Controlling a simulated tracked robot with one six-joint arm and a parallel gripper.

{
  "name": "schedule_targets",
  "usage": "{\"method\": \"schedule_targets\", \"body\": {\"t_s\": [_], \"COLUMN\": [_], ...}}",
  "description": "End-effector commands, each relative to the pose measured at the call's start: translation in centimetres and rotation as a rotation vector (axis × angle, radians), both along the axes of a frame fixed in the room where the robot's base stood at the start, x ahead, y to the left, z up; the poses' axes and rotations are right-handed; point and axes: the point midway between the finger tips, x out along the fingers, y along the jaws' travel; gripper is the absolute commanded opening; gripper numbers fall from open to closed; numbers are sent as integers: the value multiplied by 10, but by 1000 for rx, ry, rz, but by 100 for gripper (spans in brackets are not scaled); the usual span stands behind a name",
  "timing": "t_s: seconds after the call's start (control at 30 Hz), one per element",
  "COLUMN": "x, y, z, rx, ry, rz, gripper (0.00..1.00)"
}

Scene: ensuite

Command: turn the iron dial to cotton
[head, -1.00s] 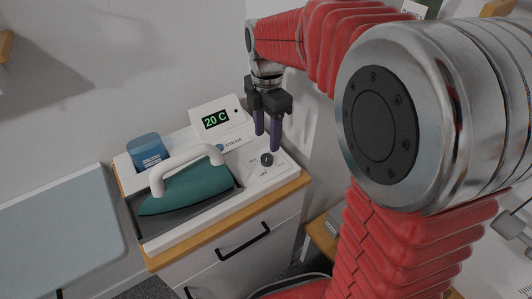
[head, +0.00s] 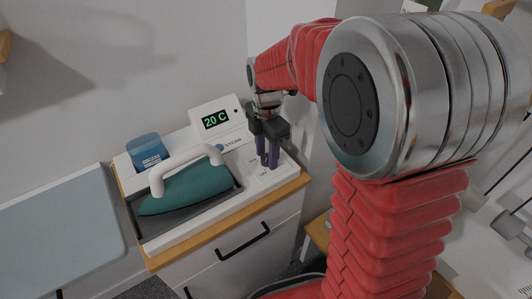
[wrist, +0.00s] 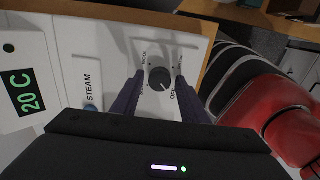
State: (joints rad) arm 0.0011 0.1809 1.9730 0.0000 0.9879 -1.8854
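The iron dial (wrist: 160,78) is a dark round knob on the white panel. A small light mark on it lies toward the OFF label (wrist: 174,95); a label that seems to read WOOL (wrist: 144,52) is on its other side. In the head view my fingers hide the dial. My gripper (wrist: 160,79) reaches down with its two purple fingers on either side of the dial, with a narrow gap showing on each side. It also shows in the head view (head: 267,164). The teal iron (head: 190,190) with a white handle rests in its dock.
The display (head: 215,119) reads 20 C. A STEAM label with a blue button (wrist: 90,108) is beside the dial. A blue tank (head: 147,151) stands at the back left of the station. The white station sits on a wood-topped drawer cabinet (head: 230,230). A wall is close behind.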

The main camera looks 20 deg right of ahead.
Motion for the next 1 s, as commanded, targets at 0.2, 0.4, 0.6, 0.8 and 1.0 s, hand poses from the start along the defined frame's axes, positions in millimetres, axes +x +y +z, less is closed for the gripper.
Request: {"method": "schedule_targets", "body": {"t_s": [0.2, 0.4, 0.6, 0.8, 1.0], "x": [0, 0, 0, 0, 0], "y": [0, 0, 0, 0, 1], "z": [0, 0, 0, 0, 0], "rx": [0, 0, 0, 0, 0], "ry": [0, 0, 0, 0, 0], "rz": [0, 1, -1, -27, -106], "gripper": [24, 10, 5, 5, 5]}}
